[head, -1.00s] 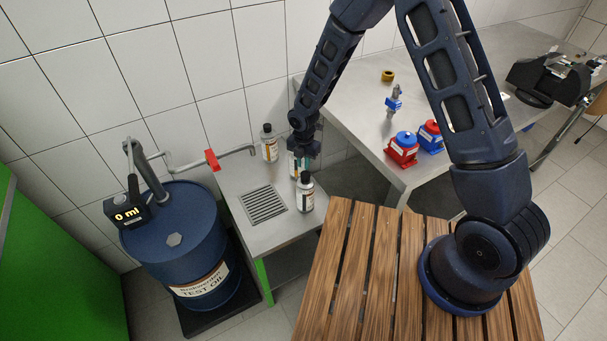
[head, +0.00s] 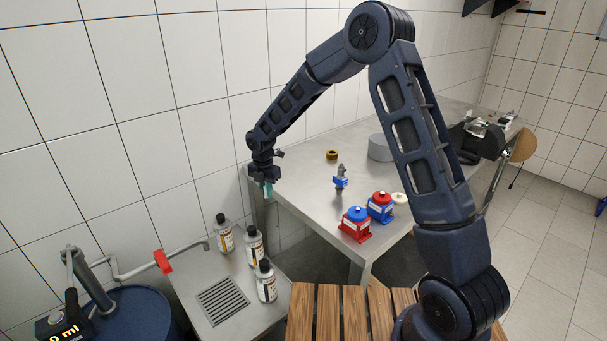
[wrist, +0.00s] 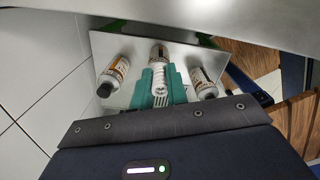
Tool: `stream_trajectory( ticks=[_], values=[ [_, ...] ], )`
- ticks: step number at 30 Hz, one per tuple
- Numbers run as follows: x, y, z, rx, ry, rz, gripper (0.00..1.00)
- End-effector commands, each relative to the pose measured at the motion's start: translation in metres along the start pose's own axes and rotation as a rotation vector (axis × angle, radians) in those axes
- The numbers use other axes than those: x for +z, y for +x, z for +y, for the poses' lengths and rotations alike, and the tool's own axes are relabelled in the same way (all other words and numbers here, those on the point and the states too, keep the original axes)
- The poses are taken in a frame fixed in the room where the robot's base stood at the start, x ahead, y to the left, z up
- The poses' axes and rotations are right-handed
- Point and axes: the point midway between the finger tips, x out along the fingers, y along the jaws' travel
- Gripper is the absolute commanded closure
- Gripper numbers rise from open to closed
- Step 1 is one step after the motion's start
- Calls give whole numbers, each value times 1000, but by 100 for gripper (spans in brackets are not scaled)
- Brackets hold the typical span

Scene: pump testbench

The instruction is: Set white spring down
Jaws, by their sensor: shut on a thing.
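My gripper (head: 266,190) hangs at the left corner of the steel table, higher than the bottles on the low bench. In the wrist view its teal fingers (wrist: 159,88) are shut on the white spring (wrist: 159,78), a small pale coil standing out between them. In the head view I cannot make out the spring at the fingertips. The spring is held in the air, apart from the bottles seen beyond it.
Three bottles (head: 255,245) stand on the low bench (head: 200,275). The table's left part is clear.

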Motion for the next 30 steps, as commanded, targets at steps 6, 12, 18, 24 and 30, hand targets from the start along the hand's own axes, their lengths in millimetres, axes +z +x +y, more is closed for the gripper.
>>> stream_trajectory(
  ticks=[6, 12, 18, 24, 30],
  values=[
    [85, -55, 8, 2, 113, -3, 100],
    [155, -106, 1, 1, 208, 2, 100],
    [216, -155, -15, 1, 291, 9, 100],
    [250, -186, -30, 1, 339, 16, 100],
    [260, -186, -35, -1, 353, 20, 100]
  ],
)
